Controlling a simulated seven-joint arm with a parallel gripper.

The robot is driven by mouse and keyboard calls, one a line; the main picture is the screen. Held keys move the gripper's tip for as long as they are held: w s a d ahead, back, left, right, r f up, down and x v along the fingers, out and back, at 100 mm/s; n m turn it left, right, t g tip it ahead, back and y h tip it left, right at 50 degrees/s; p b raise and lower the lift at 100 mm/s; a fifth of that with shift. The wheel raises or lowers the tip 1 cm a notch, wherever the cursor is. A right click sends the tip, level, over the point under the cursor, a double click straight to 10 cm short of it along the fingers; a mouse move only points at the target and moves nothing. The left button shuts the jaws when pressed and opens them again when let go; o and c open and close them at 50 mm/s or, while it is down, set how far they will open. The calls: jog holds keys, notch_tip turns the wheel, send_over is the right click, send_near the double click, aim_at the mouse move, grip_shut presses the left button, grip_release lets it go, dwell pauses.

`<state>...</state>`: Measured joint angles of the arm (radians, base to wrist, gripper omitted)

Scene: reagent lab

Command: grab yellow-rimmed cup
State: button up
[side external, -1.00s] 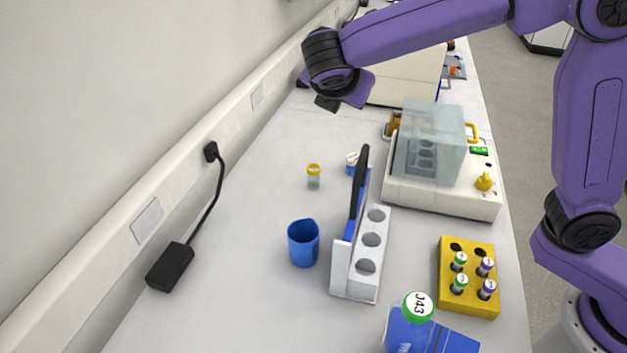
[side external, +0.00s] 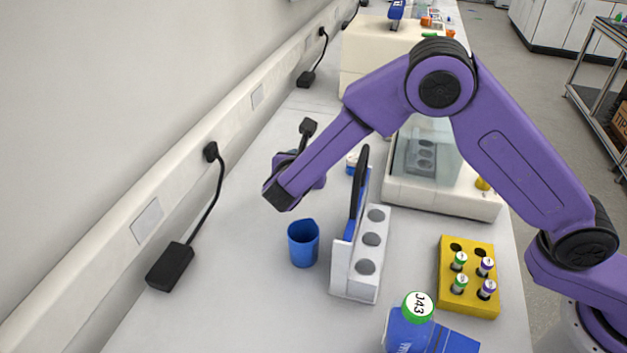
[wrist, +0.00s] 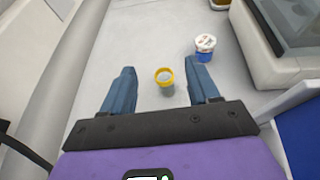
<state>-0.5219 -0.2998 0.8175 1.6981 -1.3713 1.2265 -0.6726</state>
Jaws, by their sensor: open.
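The yellow-rimmed cup (wrist: 165,83) is small and clear-walled and stands upright on the white bench. In the wrist view it lies between the two blue fingers of my gripper (wrist: 162,69), nearer the middle of the gap, with space on both sides. My gripper is open and empty. I cannot tell how far the fingertips are above the bench. In the side view my arm hides the cup and the fingers.
A white-lidded blue container (wrist: 205,50) stands beyond the right finger. A blue beaker (side external: 303,243), a white rack (side external: 357,268) and a yellow tube block (side external: 468,277) stand closer to the side camera. A white machine (side external: 440,190) is at the right.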

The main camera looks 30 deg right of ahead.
notch_tip(320, 180, down, 5)
jog(key=shift+f, duration=0.2)
jog(key=shift+w+d+f, duration=0.15)
jog(key=shift+f, duration=0.1)
jog(key=shift+r+x, duration=0.1)
jog(key=shift+x, duration=1.65)
jog(key=shift+r+x, duration=0.15)
jog(key=shift+x, duration=1.6)
jog(key=shift+w, duration=0.15)
jog(key=shift+c, duration=0.2)
jog(key=c, duration=1)
